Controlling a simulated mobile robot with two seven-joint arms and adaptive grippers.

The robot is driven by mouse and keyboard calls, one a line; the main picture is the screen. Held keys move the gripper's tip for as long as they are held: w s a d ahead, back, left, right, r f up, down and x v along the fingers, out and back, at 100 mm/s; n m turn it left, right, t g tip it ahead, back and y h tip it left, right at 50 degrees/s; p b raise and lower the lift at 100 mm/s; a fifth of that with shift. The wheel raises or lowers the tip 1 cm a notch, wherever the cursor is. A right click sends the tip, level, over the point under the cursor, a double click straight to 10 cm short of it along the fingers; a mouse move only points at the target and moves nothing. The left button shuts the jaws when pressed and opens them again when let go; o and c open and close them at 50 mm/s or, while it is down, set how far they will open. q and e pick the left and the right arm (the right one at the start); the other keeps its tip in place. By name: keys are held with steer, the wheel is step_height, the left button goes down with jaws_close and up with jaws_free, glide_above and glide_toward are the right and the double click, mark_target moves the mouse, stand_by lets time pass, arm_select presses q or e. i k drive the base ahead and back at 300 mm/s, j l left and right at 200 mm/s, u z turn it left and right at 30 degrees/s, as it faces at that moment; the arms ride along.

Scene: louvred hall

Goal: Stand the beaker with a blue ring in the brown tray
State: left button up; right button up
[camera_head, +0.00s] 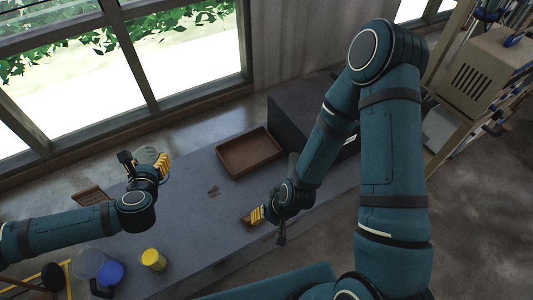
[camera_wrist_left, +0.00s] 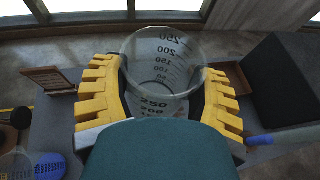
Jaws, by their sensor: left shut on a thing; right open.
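My left gripper (camera_head: 145,164) is shut on a clear beaker (camera_head: 147,154), held between its yellow-padded fingers. In the left wrist view the beaker (camera_wrist_left: 160,62) shows its open rim and dark volume marks; I cannot make out a blue ring on it. The brown tray (camera_head: 263,170) lies empty on the grey table, to the right of the left gripper. Part of the tray (camera_wrist_left: 236,76) shows behind the right finger in the left wrist view. My right gripper (camera_head: 257,215) is open, low over the table in front of the tray, beside a small brown object (camera_head: 246,221).
A brown slotted rack (camera_head: 92,196) is at the left. A clear vessel (camera_head: 87,262), a blue object (camera_head: 110,272) and a yellow cylinder (camera_head: 153,259) stand at the front left. A dark box (camera_head: 295,110) stands right of the tray. The table's middle is mostly bare.

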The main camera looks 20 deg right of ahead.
mark_target(235, 160)
steer(key=l+z, duration=0.3)
steer(key=i+l+z, duration=0.15)
steer(key=z, duration=0.15)
steer(key=i+l, duration=0.15)
steer(key=l, duration=0.2)
steer(key=i+l, duration=0.1)
steer(key=l, duration=0.2)
